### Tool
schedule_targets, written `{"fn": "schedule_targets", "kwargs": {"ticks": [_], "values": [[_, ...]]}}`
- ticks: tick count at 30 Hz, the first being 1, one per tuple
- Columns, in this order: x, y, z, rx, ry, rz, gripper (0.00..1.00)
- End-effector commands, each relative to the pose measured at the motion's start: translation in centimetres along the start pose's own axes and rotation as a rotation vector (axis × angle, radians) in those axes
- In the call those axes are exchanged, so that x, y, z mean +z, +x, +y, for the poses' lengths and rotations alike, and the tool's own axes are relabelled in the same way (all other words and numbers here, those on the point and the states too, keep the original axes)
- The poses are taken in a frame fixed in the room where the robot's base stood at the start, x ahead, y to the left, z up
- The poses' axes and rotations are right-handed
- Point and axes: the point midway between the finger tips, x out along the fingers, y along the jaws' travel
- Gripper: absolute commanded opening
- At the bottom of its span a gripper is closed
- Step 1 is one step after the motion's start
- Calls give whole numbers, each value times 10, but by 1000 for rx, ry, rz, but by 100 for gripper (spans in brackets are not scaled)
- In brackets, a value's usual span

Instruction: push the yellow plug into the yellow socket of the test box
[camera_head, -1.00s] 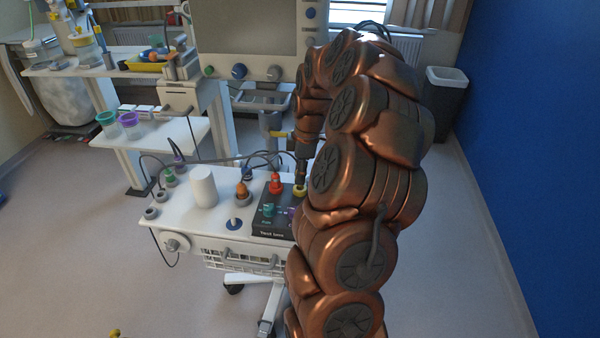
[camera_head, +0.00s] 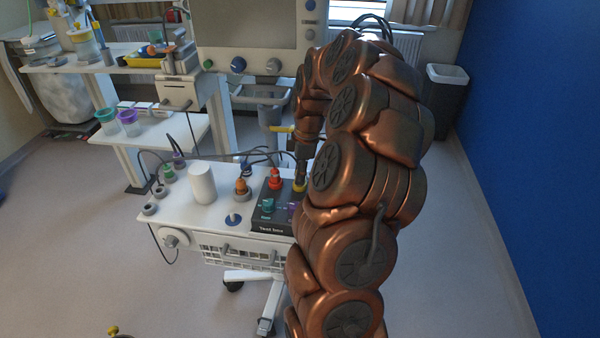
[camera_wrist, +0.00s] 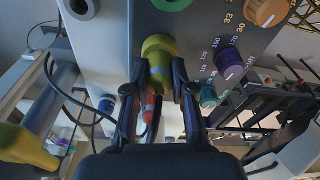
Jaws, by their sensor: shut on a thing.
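The dark test box (camera_head: 268,228) stands on the right end of the white trolley top. It carries a red piece, a teal knob and a purple knob. My gripper (camera_head: 301,172) points down at its far right corner, just over a yellow piece (camera_head: 299,187). In the wrist view, my gripper (camera_wrist: 160,92) is shut on the yellow plug (camera_wrist: 158,50), one finger on each side. The plug's far end meets the edge of the dark panel (camera_wrist: 205,30). The yellow socket is hidden behind the plug, and I cannot tell how deep the plug sits.
My arm covers the trolley's right side. A monitor stands behind; a bin (camera_head: 446,100) is at the back right.

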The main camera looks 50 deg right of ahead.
Motion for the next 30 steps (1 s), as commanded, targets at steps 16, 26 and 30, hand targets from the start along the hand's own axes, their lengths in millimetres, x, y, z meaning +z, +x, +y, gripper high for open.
{"fn": "schedule_targets", "kwargs": {"ticks": [16, 26, 30], "values": [[0, 3, 0, 0, 0, 0, 53], [0, -5, 1, 2, 0, 0, 53], [0, -24, 1, 4, 0, 1, 53]]}}
